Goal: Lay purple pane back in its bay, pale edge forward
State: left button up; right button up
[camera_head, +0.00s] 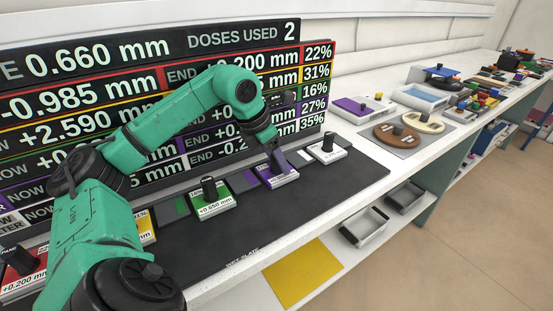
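The purple pane (280,178) is on or just above the dark slate (330,195), between the green and white panes. Its pale labelled edge faces the front of the bench. A dark knob stands on it. My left gripper (276,151) points down at this knob from above and behind. Its fingers are small and dark against the knob, so I cannot tell whether they grip it. A purple strip (250,178) shows on the slate just left of the pane. I cannot tell whether the pane touches the slate. My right gripper is out of view.
The green pane (214,207), white pane (328,154), yellow pane (149,228) and red pane (22,277) stand along the slate, with upright knobs on several. The readout board (60,100) rises behind. The front of the slate is bare. Trays and discs stand farther right.

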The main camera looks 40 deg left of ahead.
pick_arm(q)
jog(key=shift+r, duration=0.35)
jog(key=p+v, duration=0.2)
jog(key=v, duration=0.9)
jog(key=shift+r+p, duration=0.25)
jog(key=shift+p, duration=0.1)
jog(key=shift+s, duration=0.15)
